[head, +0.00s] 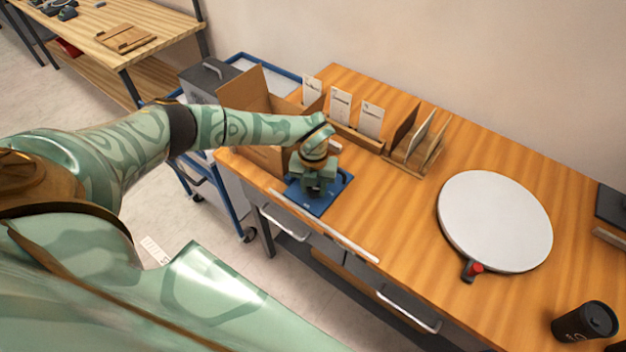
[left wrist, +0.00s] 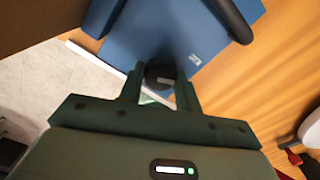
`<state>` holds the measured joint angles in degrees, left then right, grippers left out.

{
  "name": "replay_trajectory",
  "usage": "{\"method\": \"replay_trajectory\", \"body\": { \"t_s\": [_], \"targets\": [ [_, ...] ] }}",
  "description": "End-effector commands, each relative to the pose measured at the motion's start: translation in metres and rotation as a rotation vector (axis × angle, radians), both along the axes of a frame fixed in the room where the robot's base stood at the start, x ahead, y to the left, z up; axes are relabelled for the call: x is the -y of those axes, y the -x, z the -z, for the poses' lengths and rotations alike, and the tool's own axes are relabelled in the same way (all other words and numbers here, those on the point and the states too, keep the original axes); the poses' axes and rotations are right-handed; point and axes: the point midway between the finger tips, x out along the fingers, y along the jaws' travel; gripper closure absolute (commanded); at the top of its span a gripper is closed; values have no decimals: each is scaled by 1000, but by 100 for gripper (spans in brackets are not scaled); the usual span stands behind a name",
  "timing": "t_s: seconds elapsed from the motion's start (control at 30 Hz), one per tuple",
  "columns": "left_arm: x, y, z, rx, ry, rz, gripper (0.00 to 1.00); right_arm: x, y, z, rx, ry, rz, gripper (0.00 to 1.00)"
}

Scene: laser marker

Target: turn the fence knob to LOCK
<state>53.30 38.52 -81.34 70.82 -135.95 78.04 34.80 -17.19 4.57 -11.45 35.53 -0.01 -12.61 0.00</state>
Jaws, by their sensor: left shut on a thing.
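The fence knob (left wrist: 160,77) is dark and round with a small pale mark, between the fingers in the left wrist view. My left gripper (left wrist: 160,92) is shut on it from above. In the head view, my left gripper (head: 316,190) reaches down over a blue plate (head: 330,201) near the front edge of the bench and hides the knob there. The blue plate also shows in the left wrist view (left wrist: 180,35), with a dark curved bar on it. I cannot read a LOCK mark. My right gripper is not in view.
A cardboard box (head: 244,92) stands close behind my left wrist. A rack of boards (head: 415,146) and several white cards stand at the back. A white round disc (head: 495,220) with a red-tipped handle lies right. The bench middle is clear.

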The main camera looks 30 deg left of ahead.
Motion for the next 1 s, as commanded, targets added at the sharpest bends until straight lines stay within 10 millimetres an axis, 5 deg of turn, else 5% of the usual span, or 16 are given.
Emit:
{"method": "replay_trajectory", "body": {
  "t_s": [0.73, 0.77, 0.8, 1.0],
  "targets": [
    [-1, -2, -1, 4, -1, -83, 89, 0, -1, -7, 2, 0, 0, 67],
    [-1, -2, -1, 5, -1, -83, 58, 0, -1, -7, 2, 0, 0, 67],
    [-1, -2, -1, 4, -1, -83, 47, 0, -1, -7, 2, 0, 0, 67],
    [-1, -1, -1, 3, 0, -82, 45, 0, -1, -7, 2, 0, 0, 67]
  ]
}}
